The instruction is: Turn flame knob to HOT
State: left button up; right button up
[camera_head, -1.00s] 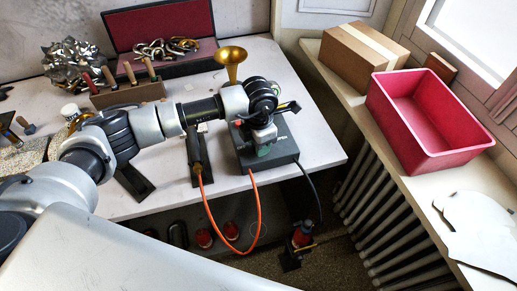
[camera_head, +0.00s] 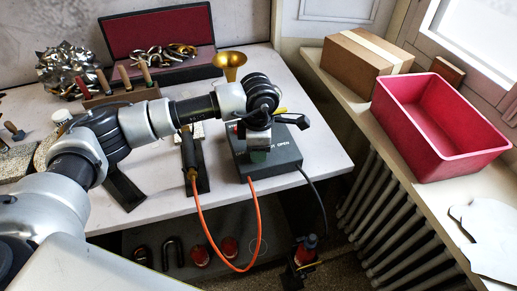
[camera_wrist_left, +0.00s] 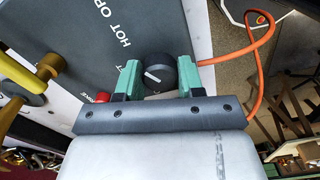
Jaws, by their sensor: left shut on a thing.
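The dark control box (camera_head: 286,157) stands near the right front edge of the workbench, with white lettering including OPEN on top. In the left wrist view its panel (camera_wrist_left: 75,45) reads HOT and OPEN, with other letters partly hidden. The round black flame knob (camera_wrist_left: 157,72) has a white pointer line. My left gripper (camera_wrist_left: 158,80) is shut on the knob, with a green fingertip on each side of it. In the head view the left gripper (camera_head: 259,152) points down at the box and hides the knob. My right gripper is not in view.
A black-handled torch (camera_head: 189,150) stands left of the box, with an orange hose (camera_head: 258,225) hanging off the bench. A red button (camera_wrist_left: 102,97) is close to the left finger. A brass horn bell (camera_head: 230,66) is behind the arm. A red bin (camera_head: 440,155) sits at the right.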

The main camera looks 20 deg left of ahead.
pick_arm(q)
jog(key=o, duration=0.9)
notch_tip(320, 180, up, 11)
jog(key=shift+f+b, duration=0.1)
jog(key=shift+b, duration=0.7)
